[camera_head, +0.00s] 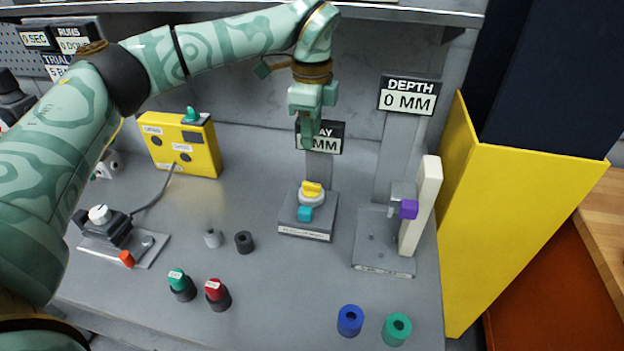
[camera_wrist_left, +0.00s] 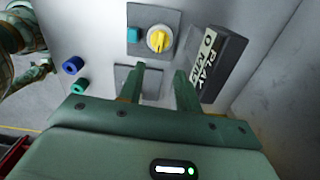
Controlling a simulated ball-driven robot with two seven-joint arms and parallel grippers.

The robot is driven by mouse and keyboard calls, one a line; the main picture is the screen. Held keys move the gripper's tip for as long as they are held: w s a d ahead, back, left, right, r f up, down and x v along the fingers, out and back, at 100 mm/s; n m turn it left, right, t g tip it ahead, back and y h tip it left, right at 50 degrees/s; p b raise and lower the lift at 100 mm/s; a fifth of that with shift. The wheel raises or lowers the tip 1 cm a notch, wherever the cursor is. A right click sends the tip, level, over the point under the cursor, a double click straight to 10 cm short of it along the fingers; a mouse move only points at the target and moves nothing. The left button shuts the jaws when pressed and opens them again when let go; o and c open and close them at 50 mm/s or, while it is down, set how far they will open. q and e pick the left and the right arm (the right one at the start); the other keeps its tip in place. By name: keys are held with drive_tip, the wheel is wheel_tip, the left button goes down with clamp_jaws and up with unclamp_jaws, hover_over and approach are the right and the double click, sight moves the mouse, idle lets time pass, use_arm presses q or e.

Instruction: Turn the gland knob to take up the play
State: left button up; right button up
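The gland knob (camera_head: 312,189) is a yellow bar-shaped grip on a white round collar. It stands on a grey block with a teal cube (camera_head: 305,213) beside it. The knob also shows in the left wrist view (camera_wrist_left: 157,39), beyond my fingertips. My left gripper (camera_head: 307,142) hangs above and behind the knob, in front of the PLAY display (camera_head: 332,138), apart from the knob. In the left wrist view its fingers (camera_wrist_left: 160,70) are spread with nothing between them. The display's number is partly hidden in the head view. My right gripper is out of view.
Right of the knob stands a DEPTH display (camera_head: 407,96) reading 0 MM, behind a cream upright (camera_head: 420,205) with a purple block. Blue (camera_head: 350,320) and green (camera_head: 397,328) rings lie in front. A yellow box (camera_head: 181,142) stands at the back left.

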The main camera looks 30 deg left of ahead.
sight(312, 184)
use_arm(q)
wheel_tip(312, 184, down, 13)
drive_tip(key=shift+r+b, duration=0.1)
drive_tip(key=shift+b, duration=1.15)
clamp_jaws()
drive_tip(key=shift+r+m+p, duration=0.25)
drive_tip(key=shift+m+p, duration=0.15)
drive_tip(key=shift+p, duration=0.3)
drive_tip(key=shift+m+p, duration=0.3)
drive_tip(key=shift+f, duration=0.25)
